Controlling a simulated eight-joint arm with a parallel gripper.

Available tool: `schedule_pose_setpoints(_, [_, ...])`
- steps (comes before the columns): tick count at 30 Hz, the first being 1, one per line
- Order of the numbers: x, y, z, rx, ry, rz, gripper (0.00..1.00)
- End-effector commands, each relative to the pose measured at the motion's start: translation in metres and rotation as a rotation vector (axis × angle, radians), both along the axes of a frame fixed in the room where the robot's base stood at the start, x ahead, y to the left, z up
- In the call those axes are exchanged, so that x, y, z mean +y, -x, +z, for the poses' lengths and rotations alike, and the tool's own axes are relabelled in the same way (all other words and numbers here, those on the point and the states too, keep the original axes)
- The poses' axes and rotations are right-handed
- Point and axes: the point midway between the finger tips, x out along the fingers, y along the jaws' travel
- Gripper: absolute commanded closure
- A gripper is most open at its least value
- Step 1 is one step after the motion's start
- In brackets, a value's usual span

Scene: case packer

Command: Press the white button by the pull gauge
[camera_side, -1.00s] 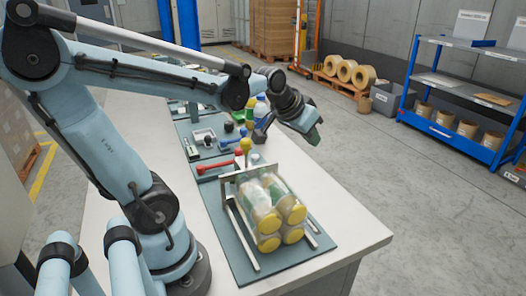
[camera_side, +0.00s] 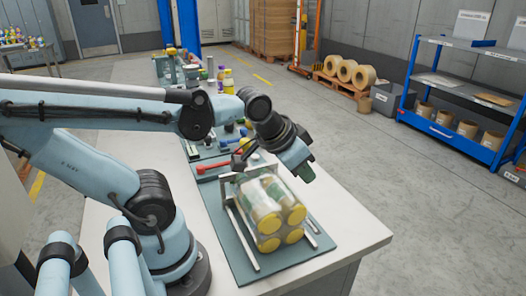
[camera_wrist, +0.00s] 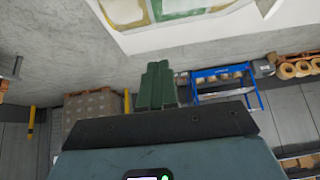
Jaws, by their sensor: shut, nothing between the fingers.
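My gripper (camera_side: 308,174) is shut and empty in the side view. It hangs in the air, tilted down, near the upper right of a wrapped pack of bottles with yellow caps (camera_side: 268,222). Its green fingers (camera_wrist: 157,88) are together in the wrist view. I cannot make out the white button or the pull gauge for certain in either view. Small tools and fixtures stand behind the pack, partly hidden by my arm, among them a red-handled piece (camera_side: 213,167).
The pack rests in a metal frame on a dark green mat (camera_side: 240,262) on the white table (camera_side: 350,233). The table's right side is bare. A blue shelf rack (camera_side: 450,135) stands well off to the right; it also shows in the wrist view (camera_wrist: 222,75).

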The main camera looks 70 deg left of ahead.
Motion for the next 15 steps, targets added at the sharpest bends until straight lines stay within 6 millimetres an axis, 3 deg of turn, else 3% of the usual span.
schedule_pose_setpoints(8, [0.065,-0.026,0.023,0.135,-0.083,0.037,1.00])
schedule_pose_setpoints(15, [0.136,-0.039,0.032,0.275,-0.123,0.050,1.00])
